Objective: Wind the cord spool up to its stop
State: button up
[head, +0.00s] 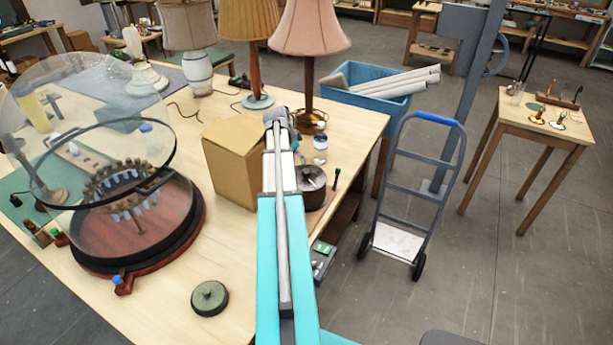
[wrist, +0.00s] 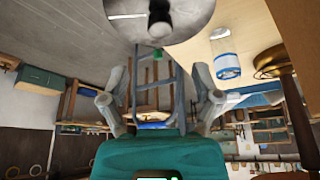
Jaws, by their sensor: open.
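The cord spool (head: 313,190) is a dark round drum with a paler top, standing near the right edge of the wooden workbench, just right of my arm. In the wrist view I take the grey metal disc at the top edge to be the spool (wrist: 190,22), cut off by the frame, with a short pale knob on it. My gripper (wrist: 160,80) is open in the wrist view, its two fingers spread with nothing held between them. The disc lies beyond the fingertips and appears apart from them. In the head view my arm mostly hides the gripper.
A cardboard box (head: 232,165) stands left of my arm. A glass dome (head: 90,130) fills the bench's left. A hand truck (head: 415,190) stands beyond the edge.

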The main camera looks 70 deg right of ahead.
aim_at(306, 171)
jog(key=shift+b+x, duration=4.35)
jog(key=shift+x, duration=0.65)
grip_shut()
